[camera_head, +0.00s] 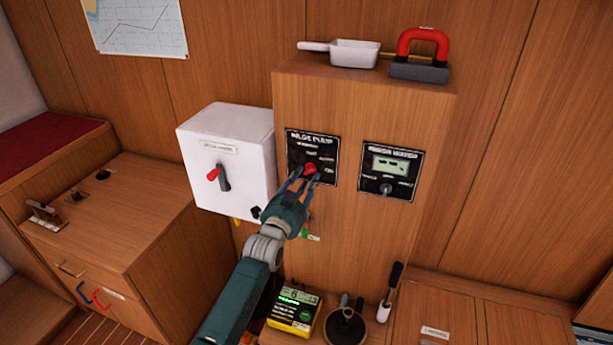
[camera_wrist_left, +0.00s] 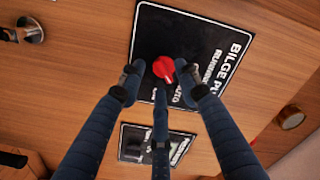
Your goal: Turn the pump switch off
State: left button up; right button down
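The black bilge pump panel (camera_head: 298,149) is on the front of the wooden cabinet, with a red rotary knob (camera_head: 309,168) on it. My left gripper (camera_head: 303,178) is at this knob. In the left wrist view the red knob (camera_wrist_left: 163,68) lies between the spread fingertips of my left gripper (camera_wrist_left: 161,82), with small gaps on both sides, so it looks open. Whether a fingertip touches the knob is unclear. The panel (camera_wrist_left: 148,38) shows white lettering, partly covered by the fingers. I cannot read which label the knob points to. My right gripper is out of view.
A second black panel (camera_head: 405,160) with a small display and knob is to the right. A white box (camera_head: 240,150) with a red-handled switch (camera_head: 214,174) juts out at left. A scoop (camera_head: 353,53) and red-handled block (camera_head: 419,70) lie on top; a yellow-black meter (camera_head: 293,312) stands below.

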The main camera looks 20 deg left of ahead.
pick_arm(q)
jog(key=shift+w, duration=0.8)
jog(key=shift+c, duration=0.2)
grip_shut()
jog(key=shift+n, duration=0.3)
jog(key=shift+d+n, duration=0.15)
jog(key=shift+n, duration=1.9)
jog(key=shift+d+n, duration=0.1)
jog(key=shift+n, duration=1.95)
